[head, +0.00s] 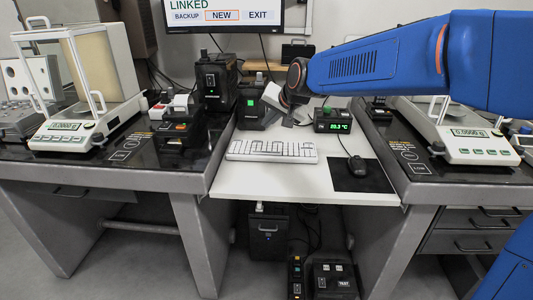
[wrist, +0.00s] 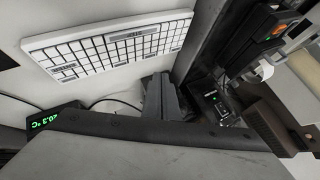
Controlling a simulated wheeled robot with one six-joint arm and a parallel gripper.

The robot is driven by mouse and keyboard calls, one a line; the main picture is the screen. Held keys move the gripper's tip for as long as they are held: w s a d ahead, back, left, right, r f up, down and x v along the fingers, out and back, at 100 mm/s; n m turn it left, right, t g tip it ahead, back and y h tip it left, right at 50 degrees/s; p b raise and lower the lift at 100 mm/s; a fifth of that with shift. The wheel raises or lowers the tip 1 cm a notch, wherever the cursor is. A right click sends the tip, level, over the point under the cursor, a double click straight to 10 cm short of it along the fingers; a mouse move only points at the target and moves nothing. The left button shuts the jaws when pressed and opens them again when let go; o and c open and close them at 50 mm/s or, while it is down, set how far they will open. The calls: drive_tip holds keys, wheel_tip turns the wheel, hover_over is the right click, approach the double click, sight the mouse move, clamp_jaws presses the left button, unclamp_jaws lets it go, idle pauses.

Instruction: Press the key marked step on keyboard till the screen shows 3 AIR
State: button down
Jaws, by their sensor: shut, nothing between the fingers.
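The white keyboard (head: 272,150) lies on the white middle table in the head view. The screen (head: 222,14) at the top of the head view reads LINKED, with BACKUP, NEW and EXIT; NEW has an orange outline. The top of the screen is cut off. My gripper (head: 289,121) is shut and empty, above the back of the table beyond the keyboard, apart from it. Its fingers (wrist: 163,97) show in the wrist view.
A black display box (head: 332,121) with green digits stands right of my gripper. A mouse (head: 357,166) lies on a black mat (head: 345,182). Balances stand on the left (head: 68,134) and right (head: 470,146) tables. The table in front of the keyboard is clear.

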approach(263, 151)
drive_tip(key=shift+w+a+f, duration=0.35)
drive_tip(key=shift+w, duration=0.35)
drive_tip(key=shift+w+a+f, duration=0.35)
drive_tip(key=shift+w+f, duration=0.05)
drive_tip(key=shift+w, duration=0.3)
drive_tip(key=shift+w+a+f, duration=0.35)
drive_tip(key=shift+w+a, duration=0.05)
drive_tip(key=shift+w, duration=0.25)
drive_tip(key=shift+f, duration=0.1)
idle(0.4)
drive_tip(key=shift+f, duration=0.35)
drive_tip(key=shift+f, duration=0.35)
idle(0.7)
drive_tip(key=shift+r, duration=0.15)
idle(0.3)
drive_tip(key=shift+r, duration=0.65)
wheel_tip(263, 151, up, 5)
idle(0.6)
